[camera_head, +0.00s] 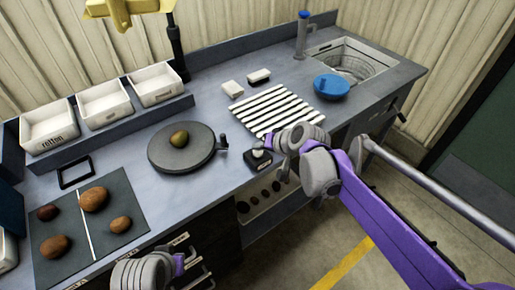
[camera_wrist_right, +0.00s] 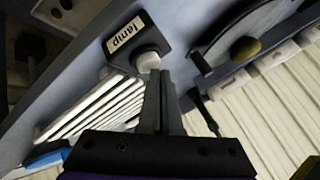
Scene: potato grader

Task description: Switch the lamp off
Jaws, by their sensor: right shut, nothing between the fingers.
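The lamp switch is a small dark box (camera_head: 257,162) near the front edge of the bench in the head view. In the right wrist view, the box carries a white label reading "lamp" (camera_wrist_right: 126,33) and a round white button (camera_wrist_right: 148,62). My right gripper (camera_wrist_right: 156,74) is shut and empty, its fingertips at the button; I cannot tell whether they touch or press it. In the head view, the right gripper (camera_head: 262,147) is just above the box. The yellow lamp (camera_head: 122,10) is cut off at the top; its glow is not visible. Part of my left arm shows at the bottom, its fingers unclear.
A round grey plate (camera_head: 160,156) with a potato (camera_head: 179,139) stands left of the switch. A slatted white rack (camera_head: 268,108), blue bowl (camera_head: 331,86) and sink (camera_head: 352,65) lie behind and right. White bins (camera_head: 103,101) and a dark mat (camera_head: 122,205) with several potatoes are left.

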